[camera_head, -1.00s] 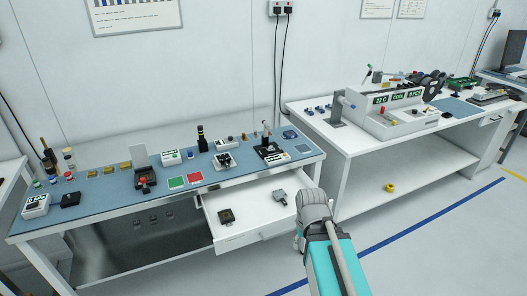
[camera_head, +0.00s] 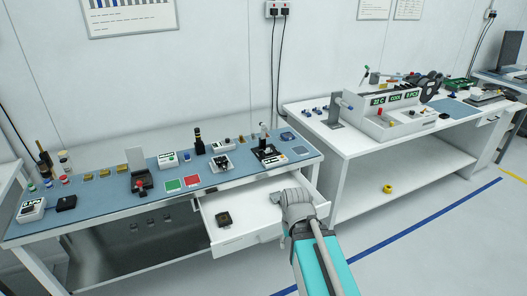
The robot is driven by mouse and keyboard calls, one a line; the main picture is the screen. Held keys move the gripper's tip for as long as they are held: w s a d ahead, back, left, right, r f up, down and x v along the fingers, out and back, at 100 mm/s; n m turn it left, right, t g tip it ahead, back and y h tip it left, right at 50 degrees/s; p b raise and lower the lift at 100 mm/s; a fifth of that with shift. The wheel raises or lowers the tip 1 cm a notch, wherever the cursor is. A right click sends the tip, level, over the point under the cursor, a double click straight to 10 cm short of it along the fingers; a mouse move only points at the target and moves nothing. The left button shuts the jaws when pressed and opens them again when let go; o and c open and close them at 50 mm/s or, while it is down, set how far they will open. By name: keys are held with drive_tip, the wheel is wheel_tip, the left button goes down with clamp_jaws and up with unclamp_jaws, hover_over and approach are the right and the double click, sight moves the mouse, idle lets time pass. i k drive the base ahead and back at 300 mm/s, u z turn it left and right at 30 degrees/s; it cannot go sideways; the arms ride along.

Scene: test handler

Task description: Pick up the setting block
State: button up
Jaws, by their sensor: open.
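An open white drawer (camera_head: 235,238) sticks out below the blue-topped bench. A small grey block-like piece (camera_head: 276,197) lies toward the back of the drawer, now mostly covered by my arm's end. I cannot tell for certain which of the two is the setting block. My gripper (camera_head: 286,240) is open, over the right part of the drawer, to the right of the dark block. Its fingers are small and partly hidden by my own wrist. No object shows between them.
The blue bench top (camera_head: 110,205) holds a green pad (camera_head: 172,185), a red pad (camera_head: 191,181) and several small devices. A second white bench (camera_head: 350,140) stands at the right, with a yellow ring (camera_head: 388,189) below it.

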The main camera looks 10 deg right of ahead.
sight(266, 152)
drive_tip(key=i, duration=0.95)
drive_tip(key=z, duration=0.05)
